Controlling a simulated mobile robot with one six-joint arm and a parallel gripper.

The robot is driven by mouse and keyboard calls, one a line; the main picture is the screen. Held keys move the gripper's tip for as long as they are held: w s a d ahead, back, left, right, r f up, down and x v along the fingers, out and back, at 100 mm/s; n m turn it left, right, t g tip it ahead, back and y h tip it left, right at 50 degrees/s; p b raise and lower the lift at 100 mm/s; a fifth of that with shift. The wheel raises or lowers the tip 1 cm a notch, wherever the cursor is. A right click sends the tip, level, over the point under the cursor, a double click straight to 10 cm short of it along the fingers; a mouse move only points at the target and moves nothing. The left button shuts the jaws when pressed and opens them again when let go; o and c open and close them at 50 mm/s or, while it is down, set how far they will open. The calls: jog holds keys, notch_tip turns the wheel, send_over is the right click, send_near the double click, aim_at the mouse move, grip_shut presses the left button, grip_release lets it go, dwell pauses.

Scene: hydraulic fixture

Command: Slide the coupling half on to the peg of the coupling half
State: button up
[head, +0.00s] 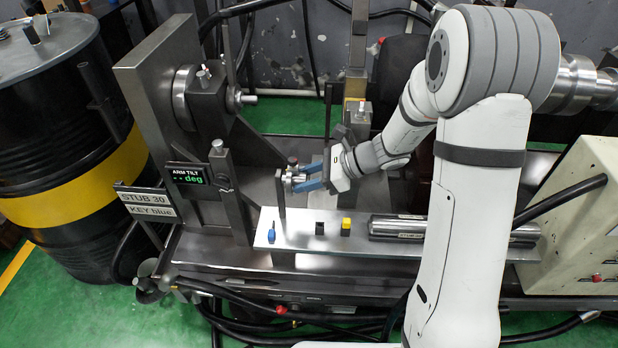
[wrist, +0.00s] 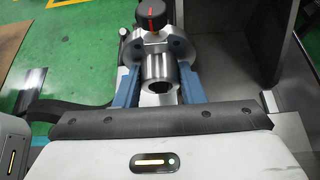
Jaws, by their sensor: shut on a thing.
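My gripper (head: 302,179) is shut on a grey metal coupling half (wrist: 157,72). A black knob with a red mark (wrist: 153,14) shows just beyond the flange. In the head view the held coupling half (head: 292,180) is small, beside a thin upright post (head: 280,192). The fixture at the left carries a round disc (head: 183,98) and a block with a short shaft (head: 248,98). I cannot tell which part is the peg, or whether the held half touches anything.
A metal shelf (head: 300,242) holds a blue key (head: 271,232), a black piece (head: 320,229), a yellow piece (head: 346,227) and a steel bar (head: 398,228). A sign (head: 147,203) reads "STUB 30 KEY blue". Hoses hang below.

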jog(key=shift+a+r, duration=0.25)
jog(key=shift+a, duration=0.55)
dwell(0.8)
jog(key=o, duration=1)
jog(key=shift+o, duration=0.2)
